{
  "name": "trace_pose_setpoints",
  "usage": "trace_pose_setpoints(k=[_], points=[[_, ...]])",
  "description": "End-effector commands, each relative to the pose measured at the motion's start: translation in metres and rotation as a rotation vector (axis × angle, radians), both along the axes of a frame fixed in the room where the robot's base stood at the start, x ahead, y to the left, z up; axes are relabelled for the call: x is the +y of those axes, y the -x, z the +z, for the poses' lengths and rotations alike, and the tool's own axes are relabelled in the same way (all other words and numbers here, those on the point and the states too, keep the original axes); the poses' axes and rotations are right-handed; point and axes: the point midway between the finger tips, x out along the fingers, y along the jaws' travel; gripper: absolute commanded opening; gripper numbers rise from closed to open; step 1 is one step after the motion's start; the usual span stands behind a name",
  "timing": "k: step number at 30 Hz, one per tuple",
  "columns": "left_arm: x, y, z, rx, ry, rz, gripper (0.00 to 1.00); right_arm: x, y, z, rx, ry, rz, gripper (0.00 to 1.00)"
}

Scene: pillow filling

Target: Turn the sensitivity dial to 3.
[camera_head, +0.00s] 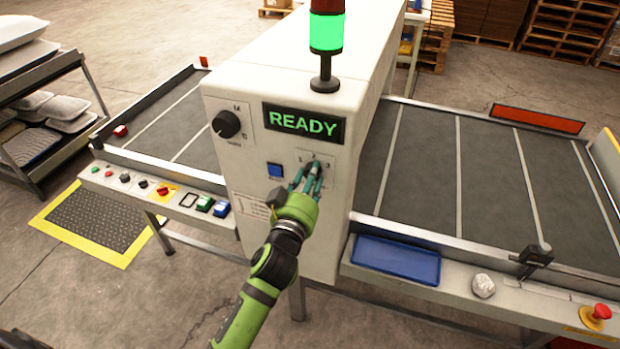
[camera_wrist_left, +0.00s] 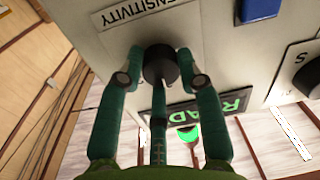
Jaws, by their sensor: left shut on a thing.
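The sensitivity dial (camera_wrist_left: 160,65) is a dark round knob on the machine's front panel, beside the SENSITIVITY label (camera_wrist_left: 150,12), which appears upside down in the left wrist view. My left gripper (camera_wrist_left: 160,75) has its teal fingers closed around the dial. In the head view the left gripper (camera_head: 309,182) reaches up to the scale plate (camera_head: 318,160) with its small numbers, below the READY display (camera_head: 303,122). The fingers hide most of the dial there, and I cannot tell which number it points to. My right gripper is not in view.
A larger black knob (camera_head: 226,124) sits at the panel's upper left, and a blue button (camera_head: 275,170) is left of my fingers. Conveyor belts run to both sides. A blue tray (camera_head: 396,259) and red stop button (camera_head: 601,312) lie on the right ledge.

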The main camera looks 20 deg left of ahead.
Motion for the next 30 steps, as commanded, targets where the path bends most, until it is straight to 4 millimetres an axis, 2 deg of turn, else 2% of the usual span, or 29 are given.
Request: trace_pose_setpoints(k=[8,14,30], points=[[-0.0007,0.0009,-0.0062,0.012,-0.034,-0.001,0.03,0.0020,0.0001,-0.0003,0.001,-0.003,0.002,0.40],[-0.0001,0.0009,-0.0077,0.012,-0.138,0.000,0.03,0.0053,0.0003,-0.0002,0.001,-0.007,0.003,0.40],[0.0027,0.0013,-0.0099,0.001,-0.631,0.000,0.03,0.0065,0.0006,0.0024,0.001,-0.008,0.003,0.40]])
